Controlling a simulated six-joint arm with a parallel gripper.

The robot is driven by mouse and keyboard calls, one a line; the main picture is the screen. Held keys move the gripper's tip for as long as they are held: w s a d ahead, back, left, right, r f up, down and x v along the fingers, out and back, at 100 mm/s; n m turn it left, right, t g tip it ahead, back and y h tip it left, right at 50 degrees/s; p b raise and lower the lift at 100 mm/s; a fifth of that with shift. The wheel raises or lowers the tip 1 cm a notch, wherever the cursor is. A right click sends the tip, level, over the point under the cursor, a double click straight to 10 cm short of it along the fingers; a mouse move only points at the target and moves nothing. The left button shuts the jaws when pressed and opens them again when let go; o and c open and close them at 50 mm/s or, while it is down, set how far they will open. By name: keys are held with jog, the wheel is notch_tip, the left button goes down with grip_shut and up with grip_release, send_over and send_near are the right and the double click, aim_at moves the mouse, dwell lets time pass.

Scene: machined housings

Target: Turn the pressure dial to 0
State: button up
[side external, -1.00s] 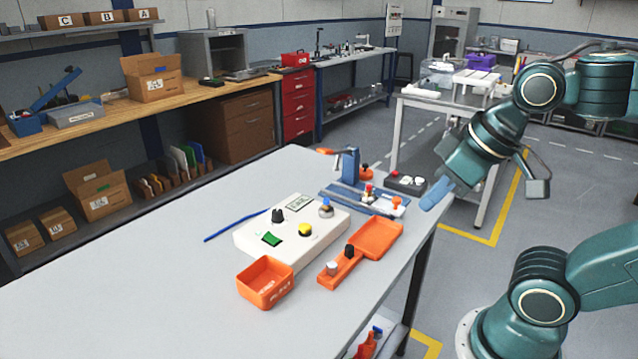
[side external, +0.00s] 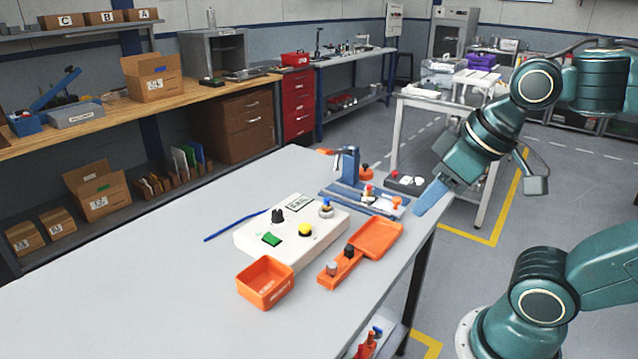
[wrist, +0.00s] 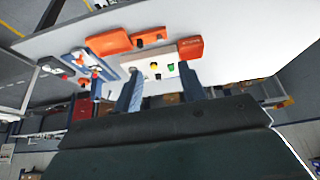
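A white control housing (side external: 262,240) lies on the grey table. A black dial knob (side external: 277,215) stands on it, near a small display (side external: 299,202); its markings are too small to read. The housing also bears a green rocker switch (side external: 271,239), a yellow button (side external: 305,230) and a blue-tipped switch (side external: 326,207). My gripper (side external: 433,197) hangs over the table's right edge, above and apart from the housing. In the wrist view, my gripper's two blue fingers (wrist: 162,90) stand apart with nothing between them. The housing (wrist: 142,68) shows beyond them, partly hidden.
An orange bin (side external: 266,283) and an orange tray (side external: 376,240) with knobs on its narrow end stand in front of the housing. A blue fixture (side external: 349,165) and a dark button box (side external: 405,183) stand behind. A blue rod (side external: 236,225) lies left. The table's left is clear.

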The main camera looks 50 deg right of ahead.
jog(key=shift+o, duration=0.5)
jog(key=shift+w+r, duration=0.25)
jog(key=shift+w, duration=0.1)
jog(key=w+r+n+g, duration=0.15)
jog(key=w+r, duration=0.25)
jog(key=w, duration=0.5)
jog(key=n+g, duration=0.4)
jog(key=n, duration=0.5)
send_over(278, 211)
notch_tip(278, 211, down, 12)
jog(key=shift+f, duration=0.15)
jog(key=shift+w+f+m, duration=0.1)
jog(key=shift+m, duration=0.15)
jog(key=shift+f, duration=6.8)
jog(key=shift+c, duration=0.4)
